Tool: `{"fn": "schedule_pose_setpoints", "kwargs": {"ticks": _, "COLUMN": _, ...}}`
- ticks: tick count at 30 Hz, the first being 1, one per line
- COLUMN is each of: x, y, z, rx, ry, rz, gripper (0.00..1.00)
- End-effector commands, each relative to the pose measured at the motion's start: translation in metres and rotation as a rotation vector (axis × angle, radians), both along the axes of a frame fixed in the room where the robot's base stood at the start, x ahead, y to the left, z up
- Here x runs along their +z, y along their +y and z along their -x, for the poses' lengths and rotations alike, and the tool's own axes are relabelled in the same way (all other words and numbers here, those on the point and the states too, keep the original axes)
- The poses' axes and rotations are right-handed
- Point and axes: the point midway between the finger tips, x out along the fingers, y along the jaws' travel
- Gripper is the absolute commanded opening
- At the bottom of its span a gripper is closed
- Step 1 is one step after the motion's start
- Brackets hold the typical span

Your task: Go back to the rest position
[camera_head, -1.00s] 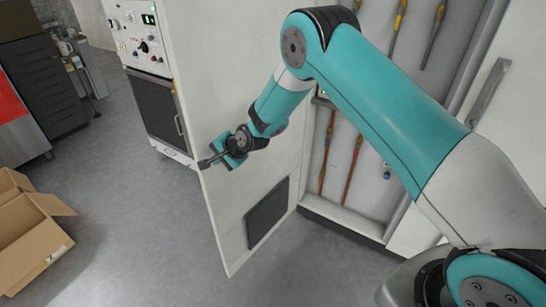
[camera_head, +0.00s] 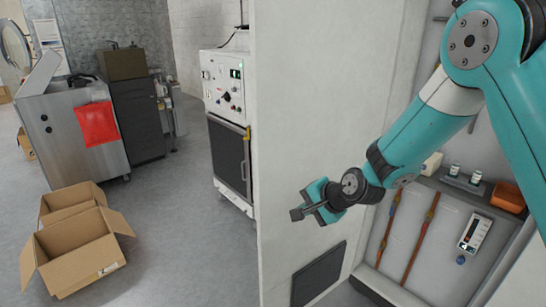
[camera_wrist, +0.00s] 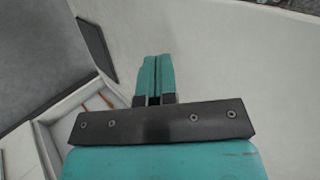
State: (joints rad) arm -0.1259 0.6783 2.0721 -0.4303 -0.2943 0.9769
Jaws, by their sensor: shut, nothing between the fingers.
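My gripper (camera_head: 297,214) is at the end of my teal arm, in front of the large white cabinet door (camera_head: 310,110) in the head view. It is shut and holds nothing. In the wrist view my gripper's two teal fingers (camera_wrist: 152,62) lie close together, with the pale door surface beyond them. I cannot tell how wide the gap between the fingertips and the door is.
The open cabinet with its shelf (camera_head: 465,190) and hanging rods (camera_head: 420,238) is at right. A control machine (camera_head: 232,145) stands behind the door. Open cardboard boxes (camera_head: 80,255) lie on the floor at left, near a steel unit (camera_head: 60,135). Grey floor (camera_head: 175,225) between is clear.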

Motion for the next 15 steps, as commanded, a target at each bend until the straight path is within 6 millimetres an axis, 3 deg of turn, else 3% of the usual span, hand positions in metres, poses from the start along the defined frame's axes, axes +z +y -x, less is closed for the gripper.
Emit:
{"fn": "schedule_pose_setpoints", "kwargs": {"ticks": 5, "x": 0.063, "y": 0.015, "z": 0.057, "rx": 0.28, "ry": -0.029, "rz": 0.145, "gripper": 0.0}}
{"fn": "schedule_pose_setpoints", "kwargs": {"ticks": 9, "x": 0.11, "y": 0.017, "z": 0.136, "rx": 0.607, "ry": -0.058, "rz": 0.301, "gripper": 0.0}}
{"fn": "schedule_pose_setpoints", "kwargs": {"ticks": 15, "x": 0.148, "y": 0.001, "z": 0.247, "rx": 1.041, "ry": -0.104, "rz": 0.471, "gripper": 0.0}}
